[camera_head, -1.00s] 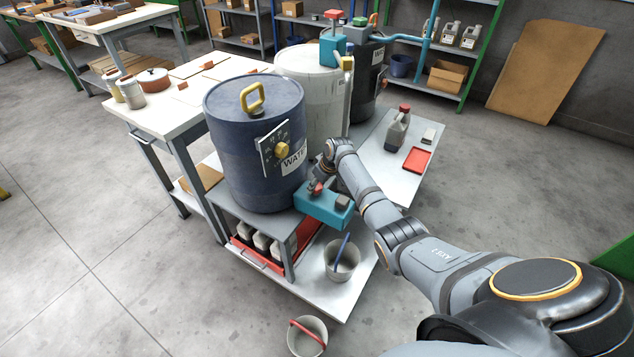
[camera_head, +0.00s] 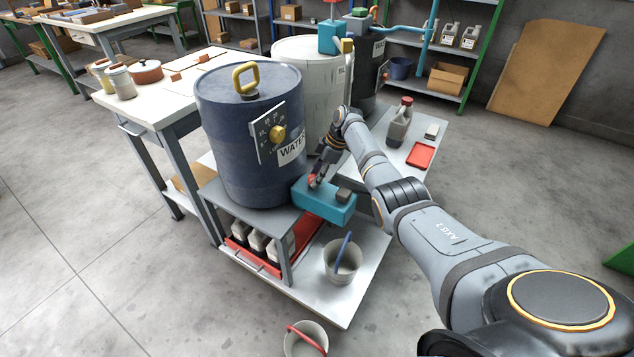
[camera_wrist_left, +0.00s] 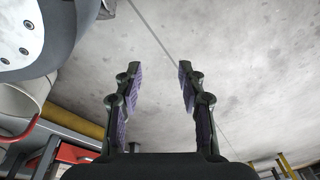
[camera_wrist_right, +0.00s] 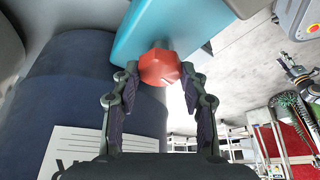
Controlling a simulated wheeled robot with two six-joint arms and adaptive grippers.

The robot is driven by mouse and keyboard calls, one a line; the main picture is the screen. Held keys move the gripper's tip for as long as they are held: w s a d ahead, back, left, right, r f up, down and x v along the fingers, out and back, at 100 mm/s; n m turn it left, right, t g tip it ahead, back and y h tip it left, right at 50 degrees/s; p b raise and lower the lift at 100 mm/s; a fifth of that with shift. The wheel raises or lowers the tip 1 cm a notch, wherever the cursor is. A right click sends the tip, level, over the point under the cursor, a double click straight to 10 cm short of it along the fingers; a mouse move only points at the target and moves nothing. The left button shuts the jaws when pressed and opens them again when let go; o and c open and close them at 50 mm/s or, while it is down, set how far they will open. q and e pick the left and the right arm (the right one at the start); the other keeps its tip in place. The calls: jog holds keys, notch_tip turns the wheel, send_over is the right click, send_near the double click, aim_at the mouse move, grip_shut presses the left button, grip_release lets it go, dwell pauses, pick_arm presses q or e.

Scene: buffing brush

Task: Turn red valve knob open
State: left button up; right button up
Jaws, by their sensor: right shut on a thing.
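The red valve knob (camera_wrist_right: 160,67) is a faceted red piece on a teal valve body, seen in the right wrist view. In the head view the small red knob (camera_head: 312,181) is partly covered by my right gripper (camera_head: 318,172), on the teal block (camera_head: 327,204) in front of the blue water drum (camera_head: 245,150). My right gripper reaches down from behind and is shut on the red knob, with one finger on each side. My left gripper (camera_wrist_left: 150,85) is open and empty, facing the bare floor in the left wrist view. It is outside the head view.
A yellow knob (camera_head: 277,134) with a dial sits on the drum. A bucket (camera_head: 343,262) stands below the block; a red-handled bucket (camera_head: 304,340) is on the floor.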

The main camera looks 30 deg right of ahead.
jog(key=n+b, duration=0.1)
jog(key=b, duration=0.2)
jog(key=shift+f+n+g+b, duration=0.3)
jog(key=shift+n+b, duration=0.05)
jog(key=shift+n, duration=0.05)
jog(key=n+b, duration=0.1)
jog(key=b, duration=0.1)
jog(key=shift+w+r+g+b, duration=0.1)
jog(key=shift+g+b, duration=0.2)
jog(key=shift+b, duration=0.1)
pick_arm(q)
jog(key=w+d+r, duration=0.2)
jog(key=r, duration=0.6)
jog(key=w+d+r+h+b, duration=0.1)
jog(key=w+d+r, duration=0.2)
jog(key=r, duration=0.6)
jog(key=shift+d+t, duration=0.3)
jog(key=shift+d, duration=0.05)
pick_arm(e)
jog(key=shift+r+n, duration=0.2)
jog(key=shift+n, duration=0.2)
pick_arm(q)
jog(key=shift+w, duration=0.1)
pick_arm(e)
jog(key=o, duration=1.2)
jog(key=shift+c, duration=0.2)
jog(key=v, duration=0.7)
jog(key=shift+d+r, duration=0.2)
